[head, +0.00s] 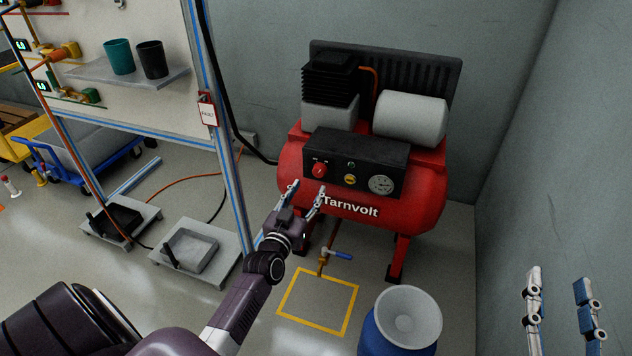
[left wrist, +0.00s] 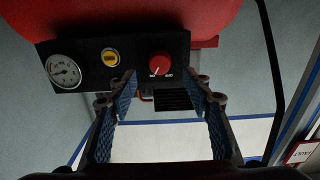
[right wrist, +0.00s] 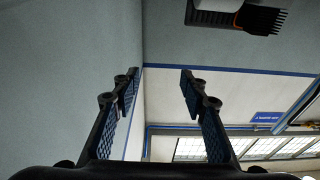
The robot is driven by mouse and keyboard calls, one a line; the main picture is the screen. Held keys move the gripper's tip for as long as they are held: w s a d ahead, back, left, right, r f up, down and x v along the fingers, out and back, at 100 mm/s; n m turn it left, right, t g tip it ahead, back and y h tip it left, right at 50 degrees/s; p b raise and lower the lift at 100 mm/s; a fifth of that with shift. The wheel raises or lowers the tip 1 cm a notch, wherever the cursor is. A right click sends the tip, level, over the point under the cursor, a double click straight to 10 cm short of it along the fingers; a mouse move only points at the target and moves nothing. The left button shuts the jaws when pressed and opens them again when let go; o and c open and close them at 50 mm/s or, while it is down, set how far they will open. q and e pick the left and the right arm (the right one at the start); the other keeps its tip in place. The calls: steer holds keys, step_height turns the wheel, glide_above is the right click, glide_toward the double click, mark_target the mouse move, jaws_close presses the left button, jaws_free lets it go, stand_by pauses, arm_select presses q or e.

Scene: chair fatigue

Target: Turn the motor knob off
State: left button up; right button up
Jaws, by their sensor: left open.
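The red motor knob (head: 319,170) is on the left of the black control panel (head: 371,158) of the red compressor. In the left wrist view the knob (left wrist: 160,64) shows a white pointer mark, with small labels beside it that I cannot fully read. My left gripper (head: 307,189) is open and empty, just in front of and below the knob. In the left wrist view the knob appears just beyond and between the fingertips (left wrist: 163,84); no contact is visible. My right gripper (head: 556,277) is open and empty at the lower right; its wrist view shows the spread fingers (right wrist: 160,79).
A yellow switch (head: 349,179) and a round gauge (head: 382,185) sit right of the knob. A blue-handled valve (head: 337,255) is below the tank. A blue drum (head: 400,325) stands in front. A blue-edged frame post (head: 222,150) stands left.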

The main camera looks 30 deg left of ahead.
mark_target(318, 174)
arm_select(q)
steer(key=b+x, duration=0.1)
steer(key=x, duration=0.2)
steer(key=shift+w, duration=0.35)
steer(key=b+x, duration=0.1)
steer(key=x, duration=0.2)
steer(key=shift+w, duration=0.15)
arm_select(e)
steer(key=s+r+t+y, duration=0.2)
steer(key=s+r+t, duration=0.4)
steer(key=r, duration=0.5)
steer(key=shift+r+t+y, duration=0.15)
steer(key=shift+t+y, duration=0.15)
steer(key=shift+d, duration=0.1)
